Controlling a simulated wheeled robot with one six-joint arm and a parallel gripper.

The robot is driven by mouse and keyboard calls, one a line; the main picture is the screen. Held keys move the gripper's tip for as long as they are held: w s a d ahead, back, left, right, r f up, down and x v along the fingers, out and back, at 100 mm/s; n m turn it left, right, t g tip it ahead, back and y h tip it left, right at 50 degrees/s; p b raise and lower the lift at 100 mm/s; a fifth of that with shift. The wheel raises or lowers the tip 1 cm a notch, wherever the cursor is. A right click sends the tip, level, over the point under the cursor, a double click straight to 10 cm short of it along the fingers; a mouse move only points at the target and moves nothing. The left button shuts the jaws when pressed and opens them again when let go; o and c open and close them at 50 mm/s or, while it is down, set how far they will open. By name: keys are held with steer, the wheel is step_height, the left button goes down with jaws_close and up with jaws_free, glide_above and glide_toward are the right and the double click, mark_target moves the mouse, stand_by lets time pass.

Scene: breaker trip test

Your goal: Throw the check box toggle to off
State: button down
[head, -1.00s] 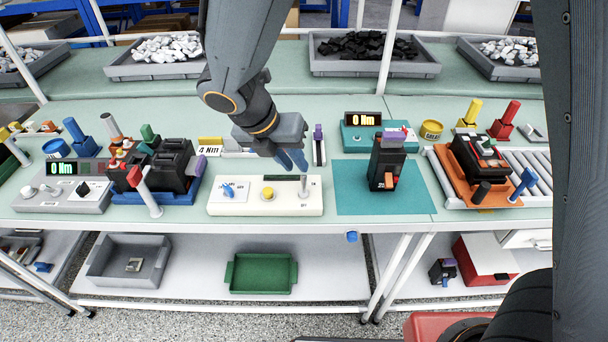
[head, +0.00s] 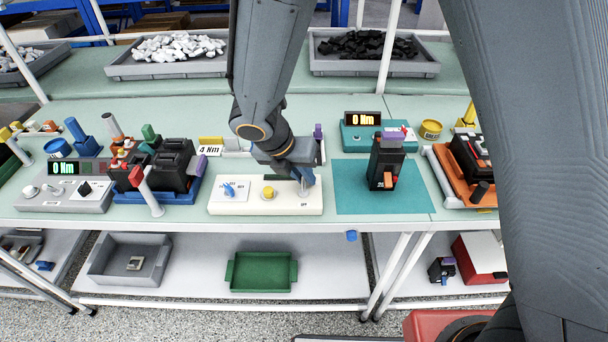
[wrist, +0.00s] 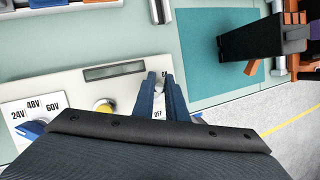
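The check box (head: 245,208) is a cream box on the bench, with a blue selector knob, a yellow button and a small toggle at its right end. The toggle (wrist: 160,88) shows as a pale lever in the wrist view, near the ON mark, with the OFF mark nearer my wrist. My gripper (head: 303,183) is low over the box's right end. Its blue fingers (wrist: 165,90) stand either side of the toggle with a narrow gap; contact cannot be told. In the head view the fingers mostly hide the toggle.
Left of the box is a black breaker on a blue base (head: 155,197). To the right, another black breaker (head: 385,165) stands on a teal mat (head: 350,200). A teal meter (head: 360,140) reading 0 Nm stands behind the mat. The bench's front edge is close before the box.

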steer(key=shift+f+b, duration=0.1)
steer(key=shift+b, duration=0.6)
steer(key=t+b, duration=0.1)
steer(key=b, duration=0.2)
steer(key=t+b, duration=0.1)
steer(key=b, duration=0.2)
steer(key=shift+s+a+t, duration=0.1)
steer(key=shift+s+t, duration=0.2)
steer(key=shift+s, duration=0.1)
steer(key=s+t+b, duration=0.1)
steer(key=t+b, duration=0.1)
steer(key=b, duration=0.3)
steer(key=m+t+b, duration=0.1)
steer(key=t+b, duration=0.1)
steer(key=b, duration=0.2)
steer(key=shift+s+b, duration=0.35)
steer(key=shift+b, duration=0.05)
steer(key=t+b, duration=0.1)
steer(key=b, duration=0.1)
steer(key=t+b, duration=0.1)
steer(key=b, duration=0.2)
steer(key=shift+s+m, duration=0.35)
steer(key=shift+m, duration=0.05)
steer(key=t+b, duration=0.1)
steer(key=b, duration=0.3)
steer(key=shift+s+r, duration=0.2)
steer(key=c, duration=2)
jaws_free()
steer(key=shift+c, duration=0.2)
steer(key=shift+s, duration=0.1)
